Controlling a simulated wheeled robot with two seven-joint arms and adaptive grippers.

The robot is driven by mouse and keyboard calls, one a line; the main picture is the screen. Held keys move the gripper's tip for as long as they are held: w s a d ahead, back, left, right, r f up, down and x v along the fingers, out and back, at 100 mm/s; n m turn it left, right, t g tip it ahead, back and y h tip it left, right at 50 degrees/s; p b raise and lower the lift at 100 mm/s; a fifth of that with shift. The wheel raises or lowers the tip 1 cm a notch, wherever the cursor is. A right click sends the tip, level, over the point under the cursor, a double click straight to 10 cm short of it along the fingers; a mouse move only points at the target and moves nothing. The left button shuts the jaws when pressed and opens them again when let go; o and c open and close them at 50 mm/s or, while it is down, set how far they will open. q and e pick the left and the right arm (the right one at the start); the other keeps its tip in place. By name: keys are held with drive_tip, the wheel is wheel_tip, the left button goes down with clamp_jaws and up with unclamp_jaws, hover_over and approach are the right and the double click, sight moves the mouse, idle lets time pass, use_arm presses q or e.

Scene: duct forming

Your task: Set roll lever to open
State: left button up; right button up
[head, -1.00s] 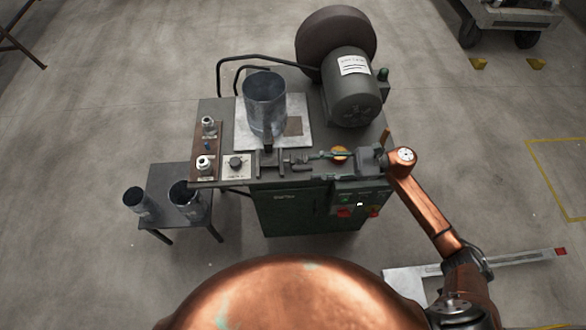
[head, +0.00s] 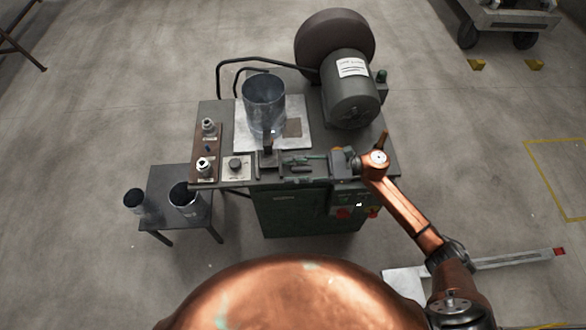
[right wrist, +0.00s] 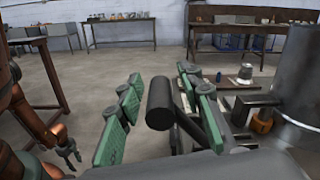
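The roll lever (head: 267,143) is a dark upright handle at the front of the machine top, in front of the metal duct cylinder (head: 264,103). In the right wrist view its black rounded grip (right wrist: 161,100) appears in the gap between the finger pads. My right gripper (head: 288,164) comes in from the right with its green-padded fingers pointing left, just right of the lever. In the right wrist view the fingers (right wrist: 165,105) are apart. I cannot tell whether they touch the grip. My left gripper (right wrist: 70,152) shows small at the left of the right wrist view; its fingers are unclear.
A grey motor (head: 352,92) with a big dark wheel stands at the back right of the machine top. Knobs (head: 205,163) line its left edge. A side table (head: 160,212) at left holds two metal cylinders. Red buttons (head: 343,213) sit on the front panel.

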clamp_jaws()
idle(0.4)
